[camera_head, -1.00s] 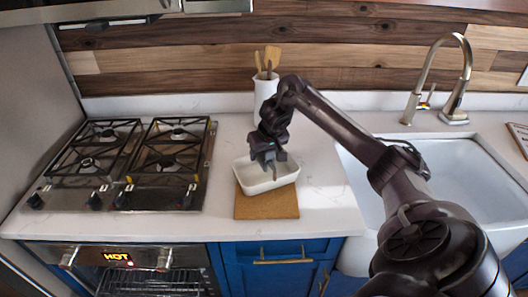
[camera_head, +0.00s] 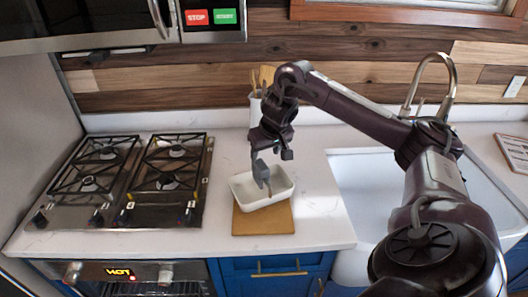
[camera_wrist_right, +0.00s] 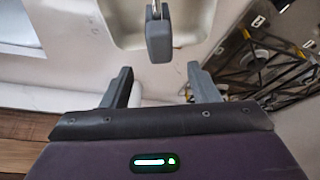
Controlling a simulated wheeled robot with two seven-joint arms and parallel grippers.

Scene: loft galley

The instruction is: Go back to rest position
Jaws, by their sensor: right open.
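My right gripper (camera_head: 274,165) is open above the white rectangular dish (camera_head: 244,194), its fingers apart with nothing clamped between them. The dish stands on the tan cork mat (camera_head: 263,226) on the counter. It also shows at the top of the wrist view (camera_wrist_right: 190,40), beyond my open fingers (camera_wrist_right: 161,88). A grey piece with a metallic stem (camera_wrist_right: 158,38) shows over the dish in the wrist view; I cannot tell what it is. In the head view a thin brownish upright piece (camera_head: 269,189) shows against the dish, partly hidden by a finger. My left gripper is out of view.
A gas hob (camera_head: 130,178) lies left of the dish. A utensil crock (camera_head: 256,108) with wooden tools stands behind my gripper. A microwave (camera_head: 110,20) hangs upper left.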

